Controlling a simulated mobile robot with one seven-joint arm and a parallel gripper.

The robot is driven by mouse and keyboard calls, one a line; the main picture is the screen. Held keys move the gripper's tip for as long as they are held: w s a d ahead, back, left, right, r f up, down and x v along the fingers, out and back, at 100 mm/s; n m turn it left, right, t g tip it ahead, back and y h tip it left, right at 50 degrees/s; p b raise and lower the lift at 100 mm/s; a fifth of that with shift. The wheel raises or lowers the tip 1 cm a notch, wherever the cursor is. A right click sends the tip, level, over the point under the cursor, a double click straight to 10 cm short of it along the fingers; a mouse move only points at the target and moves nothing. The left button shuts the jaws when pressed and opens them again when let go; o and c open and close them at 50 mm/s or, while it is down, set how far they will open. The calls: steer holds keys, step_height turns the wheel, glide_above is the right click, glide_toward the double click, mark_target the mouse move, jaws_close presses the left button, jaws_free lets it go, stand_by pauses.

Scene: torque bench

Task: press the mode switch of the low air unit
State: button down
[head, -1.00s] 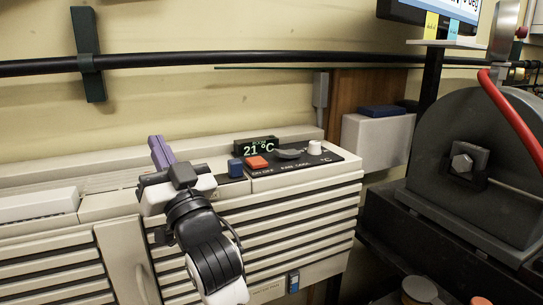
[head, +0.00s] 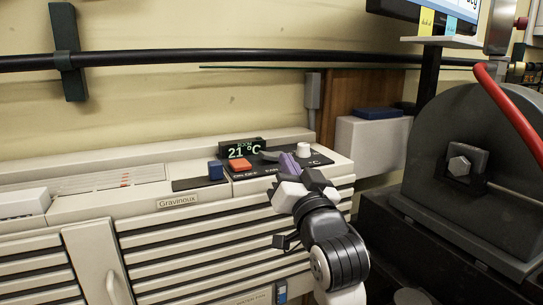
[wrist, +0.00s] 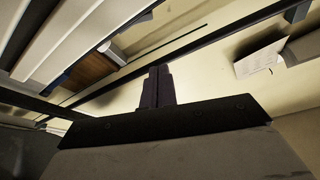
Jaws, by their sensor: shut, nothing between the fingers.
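The low air unit (head: 200,225) is a long cream cabinet with louvres and a "Gravinoux" label, in the head view. Its dark top panel (head: 246,173) carries an orange on/off button (head: 240,164), a grey lever (head: 270,155) and a white knob (head: 303,149). I cannot read which control is the mode switch. My gripper (head: 287,162) has purple fingers, shut and empty, over the panel's right part, hiding some of it. Contact is unclear. The shut fingers also show in the wrist view (wrist: 157,88).
A lit display (head: 243,149) reading 21 °C stands behind the controls. A black pipe (head: 250,57) runs along the wall above. A grey box (head: 370,143) and a dark machine with a red hose (head: 510,115) stand at the right.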

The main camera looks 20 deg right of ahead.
step_height(320, 180, up, 4)
steer(key=p, duration=0.2)
glide_above(268, 169)
steer(key=d, duration=0.1)
steer(key=shift+w+d+f, duration=0.2)
steer(key=shift+w, duration=0.15)
steer(key=f, duration=0.3)
steer(key=shift+s+a, duration=0.2)
steer(key=shift+a, duration=0.15)
steer(key=shift+a+f, duration=0.25)
steer(key=shift+f, duration=0.35)
steer(key=shift+f, duration=0.1)
